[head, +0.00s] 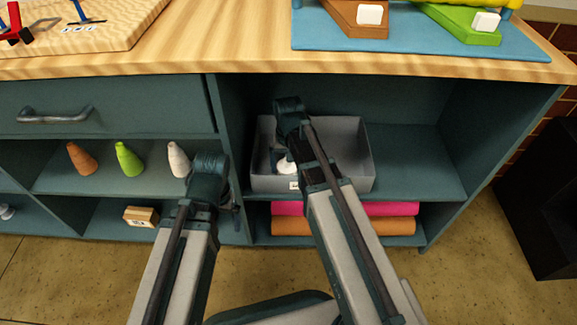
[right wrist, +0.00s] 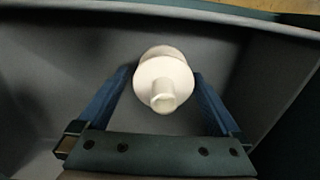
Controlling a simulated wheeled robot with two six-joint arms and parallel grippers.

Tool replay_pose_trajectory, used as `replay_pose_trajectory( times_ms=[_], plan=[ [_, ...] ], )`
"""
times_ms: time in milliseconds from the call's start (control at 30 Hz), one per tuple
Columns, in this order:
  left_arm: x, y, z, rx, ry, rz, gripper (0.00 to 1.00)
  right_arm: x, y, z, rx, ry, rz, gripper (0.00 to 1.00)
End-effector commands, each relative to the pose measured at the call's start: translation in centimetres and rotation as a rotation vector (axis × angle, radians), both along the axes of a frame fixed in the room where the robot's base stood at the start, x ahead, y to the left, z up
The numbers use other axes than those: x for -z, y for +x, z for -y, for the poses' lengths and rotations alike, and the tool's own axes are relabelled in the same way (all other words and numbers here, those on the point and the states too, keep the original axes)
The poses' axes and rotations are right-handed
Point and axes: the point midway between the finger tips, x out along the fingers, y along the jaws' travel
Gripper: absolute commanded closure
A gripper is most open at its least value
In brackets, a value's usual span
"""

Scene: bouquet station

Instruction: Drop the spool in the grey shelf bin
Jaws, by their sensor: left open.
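The white cone-shaped spool (head: 286,166) is inside the grey shelf bin (head: 345,184). The right wrist view shows the spool (right wrist: 163,80) between the blue fingers of my right gripper (right wrist: 163,75), its narrow end toward the camera. Whether the spool touches the bin floor is unclear. My left gripper (head: 236,208) is open and empty, low in front of the cabinet's middle divider; its fingers are partly hidden behind its wrist.
Orange, green and white cones (head: 129,159) stand on the left shelf. A small wooden box (head: 141,216) sits below them. Pink and orange rolls (head: 385,227) lie beneath the bin. The shelf right of the bin (head: 420,175) is clear. The wooden counter (head: 210,45) overhangs above.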

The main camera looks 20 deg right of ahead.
Motion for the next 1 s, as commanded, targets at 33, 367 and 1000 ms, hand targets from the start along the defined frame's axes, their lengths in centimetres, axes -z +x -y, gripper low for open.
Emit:
replay_pose_trajectory(
  times_ms=[33, 367, 1000],
  plan=[
    [0.0, 0.0, 0.0, 0.000, 0.000, 0.000, 0.00, 0.0, 0.0, 0.0, 0.000, 0.000, 0.000, 0.00],
    [-1.4, 0.0, 0.0, -0.001, 0.001, 0.000, 0.00, -1.4, 0.0, 0.0, 0.000, 0.000, 0.000, 0.00],
    [-10.6, -0.1, -0.1, -0.015, 0.005, -0.002, 0.00, -10.6, 0.0, 0.0, 0.000, 0.000, 0.000, 0.00]
  ],
)
